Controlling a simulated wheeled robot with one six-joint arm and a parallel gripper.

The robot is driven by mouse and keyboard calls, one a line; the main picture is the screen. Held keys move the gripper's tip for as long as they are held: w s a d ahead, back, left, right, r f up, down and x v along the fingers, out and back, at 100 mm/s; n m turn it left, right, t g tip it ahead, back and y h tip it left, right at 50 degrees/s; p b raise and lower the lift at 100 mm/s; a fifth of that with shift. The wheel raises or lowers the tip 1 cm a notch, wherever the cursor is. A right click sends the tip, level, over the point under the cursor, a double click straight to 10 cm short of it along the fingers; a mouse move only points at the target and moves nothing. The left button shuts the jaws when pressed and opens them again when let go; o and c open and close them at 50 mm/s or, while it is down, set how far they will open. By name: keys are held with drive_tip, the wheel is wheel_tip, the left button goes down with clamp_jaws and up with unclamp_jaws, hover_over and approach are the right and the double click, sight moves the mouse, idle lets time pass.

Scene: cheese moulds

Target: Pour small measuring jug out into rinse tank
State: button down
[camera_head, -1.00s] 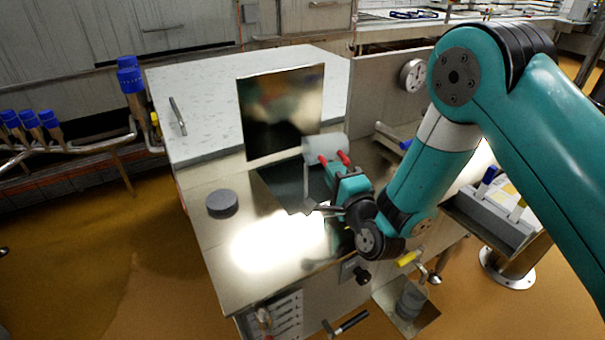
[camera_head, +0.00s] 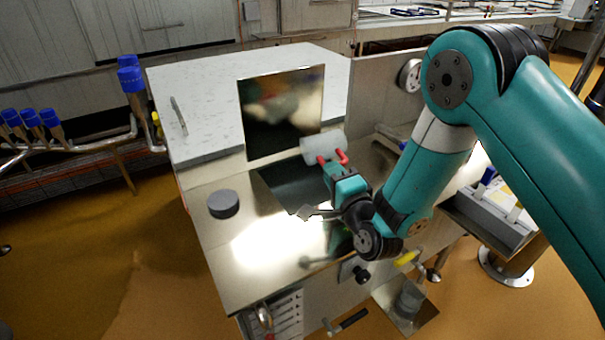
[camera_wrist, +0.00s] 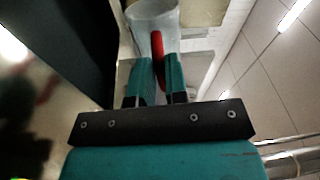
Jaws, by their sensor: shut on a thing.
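The small measuring jug (camera_head: 322,146) is a pale, translucent cylinder with a red handle. In the head view it is tipped onto its side above the rinse tank (camera_head: 285,184), a dark rectangular opening in the metal worktop. My gripper (camera_head: 336,170) is shut on the red handle. In the wrist view the handle stands between my two teal fingers (camera_wrist: 159,82), and the jug body (camera_wrist: 153,14) shows beyond them at the top. The jug's inside is not clearly visible. My arm and gripper hide the tank's right side.
A dark grey round puck (camera_head: 223,204) lies on the worktop left of the tank. A shiny upright panel (camera_head: 282,112) stands behind the tank, against the pale raised block (camera_head: 200,140). A dial gauge (camera_head: 410,75) is on the back panel. The front left worktop is clear.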

drive_tip(key=shift+s+a+r+n+p, duration=0.15)
drive_tip(key=shift+a+n+p, duration=0.15)
drive_tip(key=shift+n+p, duration=0.7)
drive_tip(key=shift+s+a+r+n+p, duration=0.15)
drive_tip(key=shift+a+n+p, duration=0.15)
drive_tip(key=shift+n+p, duration=0.65)
idle(0.6)
drive_tip(key=shift+s+a+n+p, duration=0.1)
drive_tip(key=shift+a+n+p, duration=0.15)
drive_tip(key=shift+n+p, duration=0.5)
drive_tip(key=shift+s+a+n+p, duration=0.1)
drive_tip(key=shift+a+n+p, duration=0.2)
drive_tip(key=shift+n, duration=0.8)
drive_tip(key=shift+d, duration=0.1)
idle(0.9)
